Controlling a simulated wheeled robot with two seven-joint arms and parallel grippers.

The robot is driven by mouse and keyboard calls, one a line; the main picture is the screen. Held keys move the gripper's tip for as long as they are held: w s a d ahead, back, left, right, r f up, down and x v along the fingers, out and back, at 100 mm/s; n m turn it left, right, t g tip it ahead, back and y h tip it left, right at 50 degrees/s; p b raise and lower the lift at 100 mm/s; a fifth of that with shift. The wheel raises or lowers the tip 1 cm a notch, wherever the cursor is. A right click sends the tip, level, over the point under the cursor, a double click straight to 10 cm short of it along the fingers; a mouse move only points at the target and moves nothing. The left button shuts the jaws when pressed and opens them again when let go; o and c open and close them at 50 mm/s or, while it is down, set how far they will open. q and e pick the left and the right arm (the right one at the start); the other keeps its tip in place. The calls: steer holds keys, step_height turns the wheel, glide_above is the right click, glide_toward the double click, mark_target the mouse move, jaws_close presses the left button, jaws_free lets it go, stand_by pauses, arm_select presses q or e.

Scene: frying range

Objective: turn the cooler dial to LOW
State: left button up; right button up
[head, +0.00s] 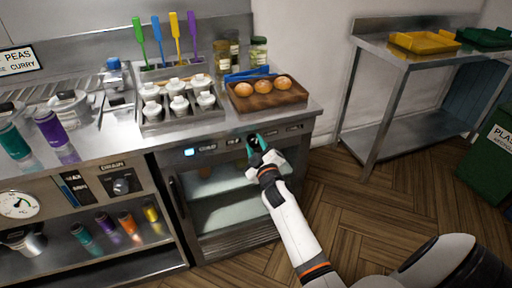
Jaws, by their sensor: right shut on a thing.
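The cooler (225,213) is built in under the counter, with a glass front and a control strip along its top. The strip carries a lit blue display (189,152) and small labels too small to read. The cooler dial (252,139) shows as a dark shape on the strip, mostly hidden by my right gripper (257,144). My right gripper has teal fingertips and is shut on the dial. The dial's pointer and setting cannot be made out. My left gripper is not in view.
A wooden tray (240,104) with brown round items stands on the counter above the dial. Several white lidded pots sit left of it. A second black knob (121,186) is on the left panel. A steel side table (370,146) stands at right; the floor between is clear.

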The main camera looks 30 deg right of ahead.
steer(key=shift+f+n, duration=0.1)
steer(key=shift+n, duration=1.6)
steer(key=o, duration=1)
steer(key=b+v, duration=0.1)
steer(key=v, duration=1.1)
steer(key=shift+d, duration=0.1)
steer(key=shift+f, duration=0.1)
